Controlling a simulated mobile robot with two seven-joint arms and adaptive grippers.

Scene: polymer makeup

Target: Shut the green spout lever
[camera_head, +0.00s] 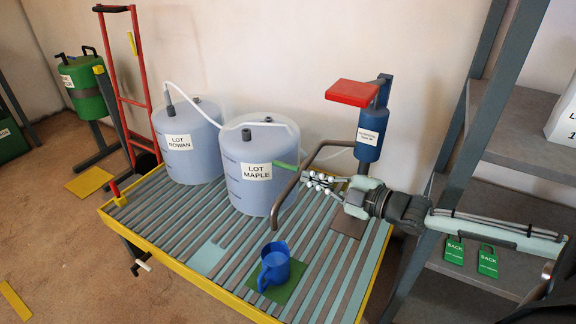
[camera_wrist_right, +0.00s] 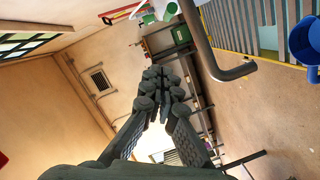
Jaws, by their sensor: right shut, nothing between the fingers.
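The green spout lever (camera_head: 286,165) sticks out to the left from the bent grey-brown spout pipe (camera_head: 293,190), in front of the Maple tank, in the head view. My right gripper (camera_head: 308,180) is shut and empty, just right of the lever and close to the pipe. I cannot tell whether it touches either. In the right wrist view the fingertips (camera_wrist_right: 160,88) are together, and the pipe (camera_wrist_right: 205,45) passes beyond them to the right. A blue jug (camera_head: 274,266) stands on a green square below the pipe's end. My left gripper is not in view.
The Maple tank (camera_head: 257,185) and Rowan tank (camera_head: 187,150) stand on the slatted, yellow-edged table (camera_head: 180,245). A blue dispenser with a red top (camera_head: 352,92) stands behind my right gripper. Grey shelving (camera_head: 500,165) with green tags is at the right. The table's front left is clear.

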